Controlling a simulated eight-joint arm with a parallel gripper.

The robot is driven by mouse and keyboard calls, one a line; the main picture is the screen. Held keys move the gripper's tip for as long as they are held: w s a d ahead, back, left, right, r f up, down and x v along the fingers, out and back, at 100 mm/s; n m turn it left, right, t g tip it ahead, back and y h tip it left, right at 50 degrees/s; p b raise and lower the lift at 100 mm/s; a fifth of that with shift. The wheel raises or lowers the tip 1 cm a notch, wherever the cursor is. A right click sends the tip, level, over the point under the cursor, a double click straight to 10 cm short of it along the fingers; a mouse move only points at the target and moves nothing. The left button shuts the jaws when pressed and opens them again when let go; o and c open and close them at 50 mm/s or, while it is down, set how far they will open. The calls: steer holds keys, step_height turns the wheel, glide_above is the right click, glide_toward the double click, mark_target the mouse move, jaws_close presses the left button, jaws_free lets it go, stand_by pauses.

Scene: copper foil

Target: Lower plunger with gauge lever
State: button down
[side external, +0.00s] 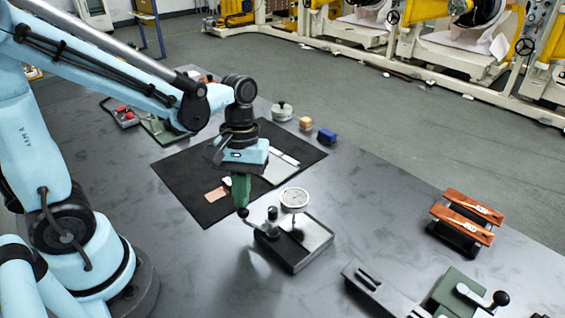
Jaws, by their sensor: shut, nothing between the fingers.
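The dial gauge (295,198) has a round white face and stands over a dark block-like base (312,241) on the grey table. A lever with a dark ball knob (243,212) sticks out from the left side of the gauge stand. The plunger under the dial is too small to make out clearly. My gripper (241,204) points down with green fingers, shut and empty. Its tips are right at the lever's knob; I cannot tell whether they touch it.
A black mat (188,172) behind my gripper carries a copper-coloured piece (217,194) and a pale strip (286,158). A round weight-like item (282,111), a tan block (305,123) and a blue block (327,136) stand behind. Orange-topped blocks (468,213) and a green fixture (460,293) stand right.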

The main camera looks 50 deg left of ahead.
steer(key=shift+s+d+n, duration=0.2)
steer(key=shift+s+n, duration=0.45)
steer(key=shift+n, duration=0.45)
stand_by(1.4)
steer(key=shift+w, duration=0.1)
stand_by(0.5)
steer(key=w+a+r, duration=0.1)
steer(key=w+r, duration=0.1)
steer(key=r, duration=0.3)
steer(key=w+a+r, duration=0.2)
steer(key=r, duration=0.4)
steer(key=shift+w+a+r, duration=0.2)
steer(key=shift+a, duration=0.1)
